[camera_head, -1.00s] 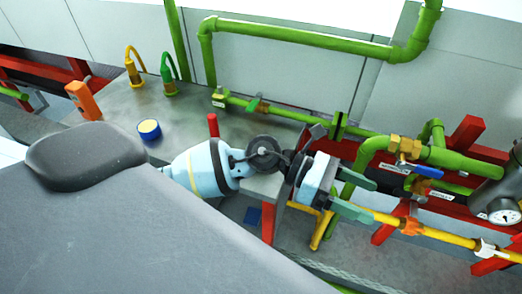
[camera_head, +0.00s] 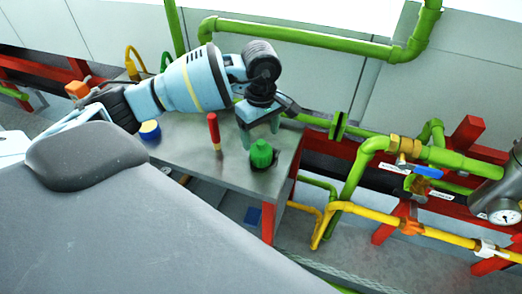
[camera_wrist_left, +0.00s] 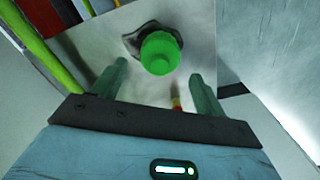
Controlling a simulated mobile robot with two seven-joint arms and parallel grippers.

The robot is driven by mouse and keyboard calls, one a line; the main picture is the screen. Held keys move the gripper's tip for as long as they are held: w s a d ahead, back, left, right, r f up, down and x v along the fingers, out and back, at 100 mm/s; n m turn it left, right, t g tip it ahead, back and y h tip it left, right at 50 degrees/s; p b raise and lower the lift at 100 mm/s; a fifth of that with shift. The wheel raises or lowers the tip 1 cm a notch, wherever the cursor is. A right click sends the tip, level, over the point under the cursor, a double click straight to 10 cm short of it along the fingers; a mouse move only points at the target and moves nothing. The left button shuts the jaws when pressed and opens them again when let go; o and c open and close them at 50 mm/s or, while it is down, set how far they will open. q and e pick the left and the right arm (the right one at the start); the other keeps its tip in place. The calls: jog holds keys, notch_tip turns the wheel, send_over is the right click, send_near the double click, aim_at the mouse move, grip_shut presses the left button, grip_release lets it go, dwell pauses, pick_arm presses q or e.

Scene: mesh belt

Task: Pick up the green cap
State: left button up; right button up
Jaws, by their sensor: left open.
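The green cap (camera_head: 261,154) stands on the grey metal table (camera_head: 200,160) near its right end. In the left wrist view the green cap (camera_wrist_left: 160,52) shows from above, ahead of and between the two fingers, with a dark patch around its base. My left gripper (camera_head: 260,132) is open and empty, pointing down just above and behind the cap. In the left wrist view the left gripper (camera_wrist_left: 158,85) has its fingers apart, with the cap beyond the tips. I cannot tell whether a finger touches the cap. My right gripper is not in view.
A red-topped upright object (camera_head: 214,130) stands left of the cap. Green pipes (camera_head: 300,35) run behind the table; yellow pipes (camera_head: 370,214) and valves lie to the right.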

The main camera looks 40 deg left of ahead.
aim_at(260, 152)
pick_arm(q)
jog(key=shift+a+f+p, duration=0.1)
jog(key=shift+f+p, duration=0.25)
jog(key=shift+f, duration=3.5)
jog(key=c, duration=0.9)
